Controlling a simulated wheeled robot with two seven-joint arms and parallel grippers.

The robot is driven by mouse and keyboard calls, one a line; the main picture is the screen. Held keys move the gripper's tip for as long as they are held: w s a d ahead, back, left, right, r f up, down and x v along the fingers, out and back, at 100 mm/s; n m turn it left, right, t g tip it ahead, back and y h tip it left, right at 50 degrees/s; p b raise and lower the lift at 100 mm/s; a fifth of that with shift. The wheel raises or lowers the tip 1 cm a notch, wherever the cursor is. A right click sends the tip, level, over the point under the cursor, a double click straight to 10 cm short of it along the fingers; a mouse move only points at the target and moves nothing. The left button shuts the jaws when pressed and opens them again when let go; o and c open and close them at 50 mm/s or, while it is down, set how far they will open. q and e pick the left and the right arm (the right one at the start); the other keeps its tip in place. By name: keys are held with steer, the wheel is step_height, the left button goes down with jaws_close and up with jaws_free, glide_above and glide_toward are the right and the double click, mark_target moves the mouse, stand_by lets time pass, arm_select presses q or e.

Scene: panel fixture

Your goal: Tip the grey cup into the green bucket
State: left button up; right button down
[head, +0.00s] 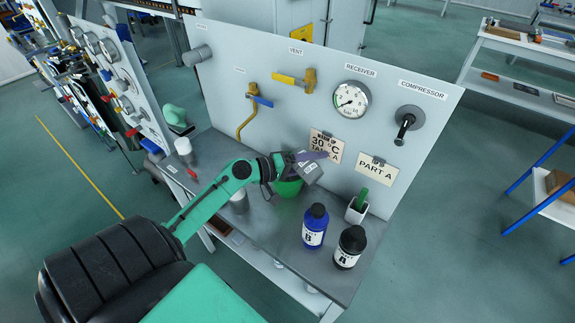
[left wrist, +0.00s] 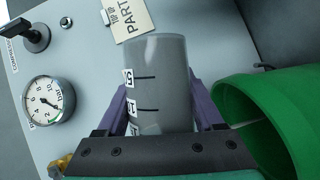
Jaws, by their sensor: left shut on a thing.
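The grey cup (left wrist: 157,80) is between the purple fingers of my left gripper (head: 309,162), which is shut on it. In the head view the cup (head: 309,174) is above the green bucket (head: 287,188) and looks tipped well over toward its side. The cup has dark marks and white number labels. The bucket stands on the grey bench, partly hidden by my gripper and the cup. In the left wrist view the bucket (left wrist: 285,110) is right of the cup, with a gap at their nearest edges. The cup's contents cannot be made out. My right gripper is not in view.
The upright panel (head: 235,60) with valves and a gauge (head: 351,99) is behind. A white cup (head: 184,147) stands at the bench's left end.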

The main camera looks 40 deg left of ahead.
arm_select(q)
steer(key=shift+w+a+r+n+b, duration=0.15)
steer(key=shift+a+r+n+b, duration=0.1)
steer(key=shift+a+n+b, duration=0.3)
stand_by(0.8)
steer(key=shift+a+f+n+h+b, duration=0.2)
steer(key=shift+f+n+h+b, duration=0.15)
steer(key=shift+n+b, duration=0.3)
stand_by(0.8)
